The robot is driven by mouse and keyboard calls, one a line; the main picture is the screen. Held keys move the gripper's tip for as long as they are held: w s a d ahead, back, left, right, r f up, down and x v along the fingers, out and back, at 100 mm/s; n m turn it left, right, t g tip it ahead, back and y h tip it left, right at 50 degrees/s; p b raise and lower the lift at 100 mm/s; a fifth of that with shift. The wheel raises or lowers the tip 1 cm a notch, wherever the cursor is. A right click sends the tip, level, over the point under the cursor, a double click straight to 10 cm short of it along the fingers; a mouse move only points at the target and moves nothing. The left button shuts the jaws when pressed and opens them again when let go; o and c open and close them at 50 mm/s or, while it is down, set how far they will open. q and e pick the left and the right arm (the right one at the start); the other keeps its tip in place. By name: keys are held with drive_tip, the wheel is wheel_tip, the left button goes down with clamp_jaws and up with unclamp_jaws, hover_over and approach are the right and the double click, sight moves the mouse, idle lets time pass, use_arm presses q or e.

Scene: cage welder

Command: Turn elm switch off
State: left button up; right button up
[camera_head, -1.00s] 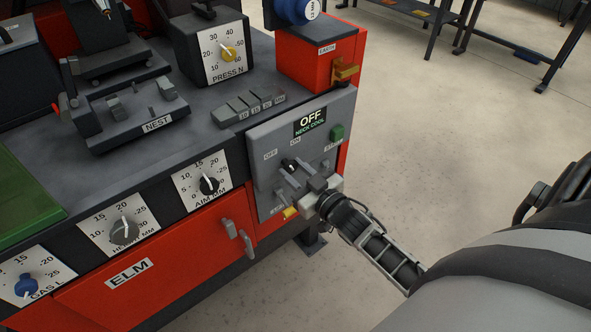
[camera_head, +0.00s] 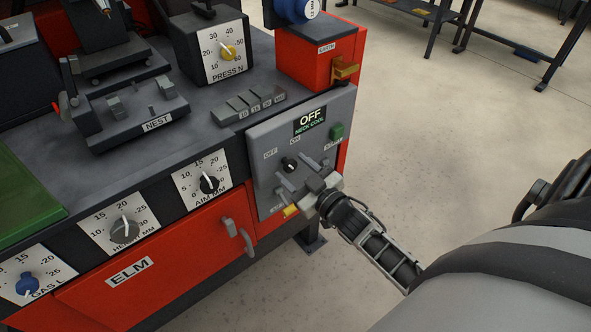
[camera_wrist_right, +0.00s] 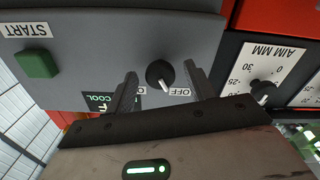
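The grey switch panel is on the front right of the red machine labelled ELM (camera_head: 128,272). Its black rotary switch (camera_head: 289,164) has a white pointer, which in the right wrist view (camera_wrist_right: 159,74) points toward the OFF label. The small display (camera_head: 310,121) above reads OFF, NECK COOL. My right gripper (camera_head: 298,178) is open just in front of the switch, with its fingers apart. In the wrist view the switch shows between the fingertips, touching neither finger. My left gripper is not in view.
A green START button (camera_head: 337,131) is right of the switch.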

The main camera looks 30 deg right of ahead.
drive_tip(key=s+d, duration=0.1)
drive_tip(key=s, duration=1.5)
drive_tip(key=shift+w, duration=0.1)
